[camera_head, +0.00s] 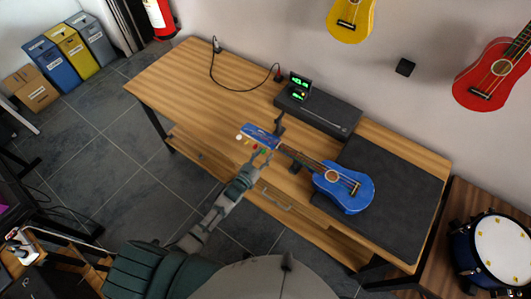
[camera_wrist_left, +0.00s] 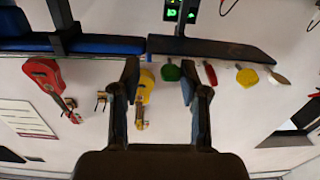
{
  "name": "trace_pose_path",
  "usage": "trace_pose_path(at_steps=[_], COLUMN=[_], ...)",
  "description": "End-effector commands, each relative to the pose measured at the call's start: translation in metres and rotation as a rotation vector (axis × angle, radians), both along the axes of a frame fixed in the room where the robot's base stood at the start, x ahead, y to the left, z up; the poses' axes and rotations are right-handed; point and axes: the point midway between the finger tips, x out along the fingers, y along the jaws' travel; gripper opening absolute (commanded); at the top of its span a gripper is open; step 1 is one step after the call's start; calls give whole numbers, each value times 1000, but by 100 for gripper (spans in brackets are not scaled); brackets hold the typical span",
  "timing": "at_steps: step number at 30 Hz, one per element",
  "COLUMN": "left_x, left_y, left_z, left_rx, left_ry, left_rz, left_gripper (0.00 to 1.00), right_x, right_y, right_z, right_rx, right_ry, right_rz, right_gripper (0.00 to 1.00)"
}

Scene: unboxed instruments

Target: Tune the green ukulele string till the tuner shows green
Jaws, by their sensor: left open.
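The blue ukulele (camera_head: 343,187) lies on the table, its body on a dark mat and its headstock (camera_head: 260,130) pointing left. White, yellow, red and green pegs stick out along the headstock's near edge. My left gripper (camera_head: 269,157) is open at the green peg. In the left wrist view the green peg (camera_wrist_left: 170,72) sits between the open fingers of that gripper (camera_wrist_left: 160,85), nearer the right finger; I cannot tell whether they touch. The tuner (camera_head: 299,86) shows green on its display, too small to read; part of it shows in the wrist view (camera_wrist_left: 181,11). My right gripper is out of view.
The tuner stands on a dark box (camera_head: 318,112) at the table's back edge, with a black cable (camera_head: 213,75) to its left. Yellow (camera_head: 351,18) and red (camera_head: 490,75) ukuleles hang on the wall. The table's left part is clear. A drum (camera_head: 495,248) stands at right.

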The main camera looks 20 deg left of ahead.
Motion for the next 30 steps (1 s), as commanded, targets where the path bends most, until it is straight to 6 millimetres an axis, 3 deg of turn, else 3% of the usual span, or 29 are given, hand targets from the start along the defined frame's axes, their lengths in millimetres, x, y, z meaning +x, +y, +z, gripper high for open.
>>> trace_pose_path(at_steps=[8,14,18,30], left_x=[14,14,14,14], left_y=[-3,-5,-7,-8], left_z=[0,1,1,2], left_rx=[-10,-5,0,24], left_ry=[-4,-4,-3,-16], left_rz=[-8,-6,-4,-9], left_gripper=[32,32,0,0], right_x=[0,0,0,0], right_y=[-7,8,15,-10], right_z=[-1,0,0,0], right_rx=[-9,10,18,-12], right_ry=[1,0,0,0], right_rz=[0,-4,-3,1], right_gripper=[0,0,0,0])
